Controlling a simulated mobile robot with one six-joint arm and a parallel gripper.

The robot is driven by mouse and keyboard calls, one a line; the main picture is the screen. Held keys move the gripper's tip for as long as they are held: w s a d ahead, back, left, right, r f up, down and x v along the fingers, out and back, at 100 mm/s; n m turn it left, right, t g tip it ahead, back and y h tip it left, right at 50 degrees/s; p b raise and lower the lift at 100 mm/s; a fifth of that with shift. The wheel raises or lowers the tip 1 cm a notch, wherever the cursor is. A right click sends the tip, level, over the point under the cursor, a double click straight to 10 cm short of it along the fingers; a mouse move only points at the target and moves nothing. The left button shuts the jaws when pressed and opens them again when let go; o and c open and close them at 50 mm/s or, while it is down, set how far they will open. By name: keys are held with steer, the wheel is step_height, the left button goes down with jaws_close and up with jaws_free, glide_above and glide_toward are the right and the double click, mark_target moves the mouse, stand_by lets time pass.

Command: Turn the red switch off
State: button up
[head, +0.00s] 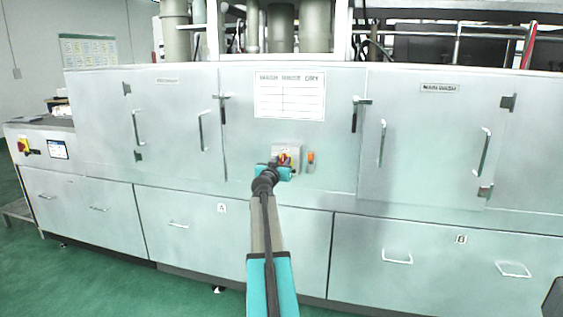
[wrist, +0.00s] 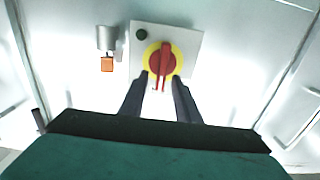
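The red switch (wrist: 164,58) is a rotary knob on a round yellow plate, set on a pale grey box (wrist: 190,40) on the machine front. Its red handle stands vertical in the wrist view. In the head view the switch (head: 284,157) is partly hidden behind my gripper (head: 279,166). In the wrist view my gripper (wrist: 162,78) is open. Its two dark fingertips lie at the lower left and lower right edges of the yellow plate, with the red handle in line with the gap. I cannot tell whether they touch it.
An orange part (wrist: 106,63) under a grey fitting is beside the box. Another red-and-yellow switch (head: 23,146) is on the far-left panel. Door handles (head: 381,143) stick out from the machine front. Green floor (head: 130,285) is clear before it.

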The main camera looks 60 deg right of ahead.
steer(key=shift+w+d, duration=0.1)
steer(key=shift+d, duration=0.4)
